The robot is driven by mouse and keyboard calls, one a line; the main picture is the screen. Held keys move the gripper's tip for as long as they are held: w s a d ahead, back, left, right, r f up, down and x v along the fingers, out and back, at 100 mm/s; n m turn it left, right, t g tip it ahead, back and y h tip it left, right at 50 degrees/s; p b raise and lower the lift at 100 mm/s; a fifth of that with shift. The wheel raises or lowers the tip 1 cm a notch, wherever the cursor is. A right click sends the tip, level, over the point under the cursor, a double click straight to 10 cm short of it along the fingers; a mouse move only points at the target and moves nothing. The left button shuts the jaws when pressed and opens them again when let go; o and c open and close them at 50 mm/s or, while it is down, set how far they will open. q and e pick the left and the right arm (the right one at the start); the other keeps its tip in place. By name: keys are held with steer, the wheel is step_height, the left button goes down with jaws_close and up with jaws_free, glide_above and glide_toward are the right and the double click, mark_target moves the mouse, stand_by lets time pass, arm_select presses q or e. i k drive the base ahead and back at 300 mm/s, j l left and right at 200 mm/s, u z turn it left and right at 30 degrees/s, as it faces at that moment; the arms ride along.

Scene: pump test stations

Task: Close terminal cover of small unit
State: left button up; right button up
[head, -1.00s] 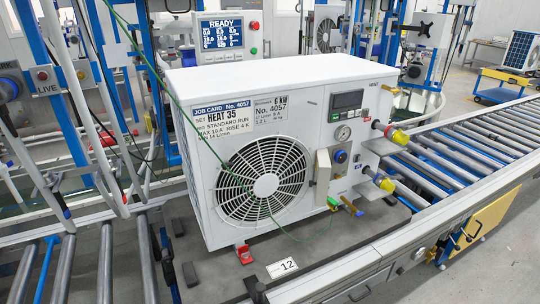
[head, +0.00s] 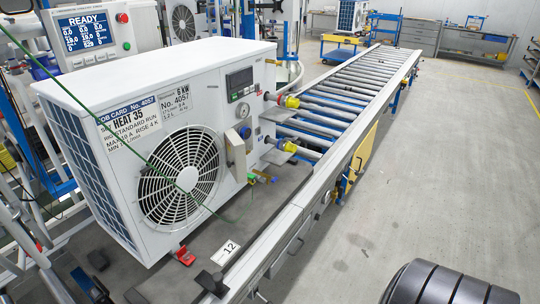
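The small unit (head: 150,150) is a white box with a round fan grille, standing on the roller line at the left in the head view. Its terminal cover (head: 236,153) is a beige upright plate on the front, right of the fan. It stands out from the front face, swung open. A blue round fitting (head: 245,132) shows beside it. A green connector (head: 252,179) is below, where a thin green cable runs. The inside of the terminal area is mostly hidden by the plate.
The roller conveyor (head: 345,100) runs away to the back right, with a metal side rail (head: 290,215) along the unit's front. Yellow-ended couplings (head: 290,145) stick out right of the unit.

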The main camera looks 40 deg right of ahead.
mark_target(227, 158)
steer(key=z, duration=1.1)
